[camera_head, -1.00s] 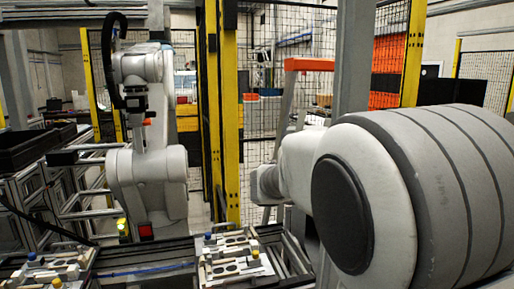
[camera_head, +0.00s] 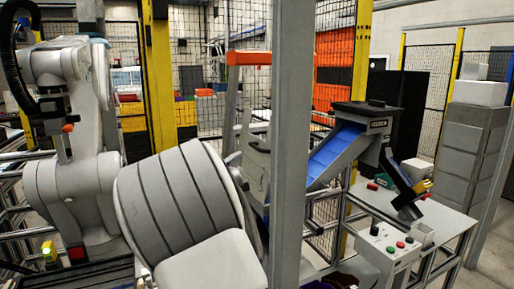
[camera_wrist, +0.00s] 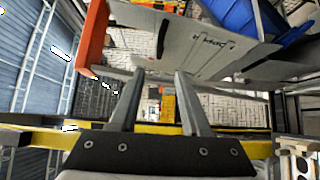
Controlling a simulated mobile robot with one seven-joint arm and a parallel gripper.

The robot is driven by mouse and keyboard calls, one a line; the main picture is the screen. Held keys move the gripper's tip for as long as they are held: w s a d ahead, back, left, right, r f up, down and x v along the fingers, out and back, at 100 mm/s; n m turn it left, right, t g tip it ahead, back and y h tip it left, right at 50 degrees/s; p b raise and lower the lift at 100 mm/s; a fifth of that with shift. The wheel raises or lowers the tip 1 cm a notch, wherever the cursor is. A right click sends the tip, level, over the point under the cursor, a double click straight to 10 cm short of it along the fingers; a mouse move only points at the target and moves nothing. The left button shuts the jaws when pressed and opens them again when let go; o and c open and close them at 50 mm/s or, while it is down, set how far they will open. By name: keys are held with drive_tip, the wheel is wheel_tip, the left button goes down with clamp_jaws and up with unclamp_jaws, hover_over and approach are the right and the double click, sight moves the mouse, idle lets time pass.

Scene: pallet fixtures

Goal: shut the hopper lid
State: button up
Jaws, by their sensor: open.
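A dark hopper (camera_head: 376,124) stands at the right in the head view, at the top of a blue sloping conveyor (camera_head: 334,153). A flat dark lid-like plate (camera_head: 352,107) with a small knob lies across its top; I cannot tell whether it is fully seated. In the wrist view my gripper (camera_wrist: 159,74) shows two grey fingers apart, with nothing between them. In the head view my large grey arm link is at lower centre-left, and the gripper cannot be made out there. The hopper is not clearly recognisable in the wrist view.
A grey post (camera_head: 291,150) stands between my arm and the conveyor. Another white robot arm (camera_head: 68,190) stands at left. Grey cabinets (camera_head: 468,150) stand at far right.

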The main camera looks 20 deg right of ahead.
sight(255, 148)
drive_tip(key=p+x, duration=0.5)
drive_tip(key=x, duration=1)
drive_tip(key=shift+d+r, duration=0.1)
drive_tip(key=shift+d, duration=0.05)
drive_tip(key=shift+p+x, duration=0.5)
drive_tip(key=shift+x, duration=0.35)
clamp_jaws()
